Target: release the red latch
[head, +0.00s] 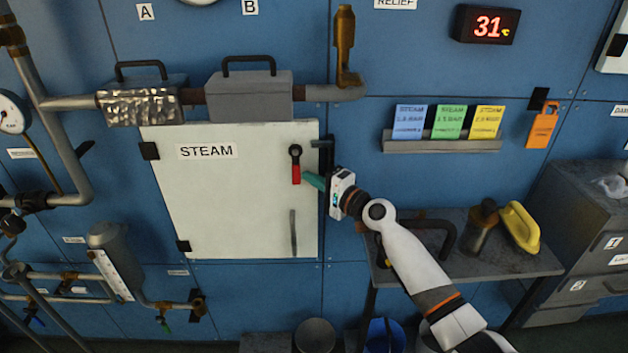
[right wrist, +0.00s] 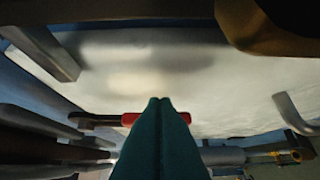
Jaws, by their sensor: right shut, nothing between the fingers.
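The red latch (head: 296,174) hangs down from a dark pivot near the upper right of the white STEAM door (head: 230,215). The door looks closed. My right gripper (head: 311,180) is just right of the latch, its teal fingers shut with nothing between them. In the right wrist view the red latch (right wrist: 129,119) shows just beyond and beside the shut fingertips (right wrist: 160,100). I cannot tell whether they touch it. The fingers hide part of the latch there. My left gripper is not in view.
A grey vertical handle (head: 293,233) is on the door below the latch. A dark bracket (head: 324,150) juts out right of the door's upper edge. Pipes and a brass valve (head: 345,45) are above. A shelf (head: 480,262) with a yellow object (head: 520,228) stands at right.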

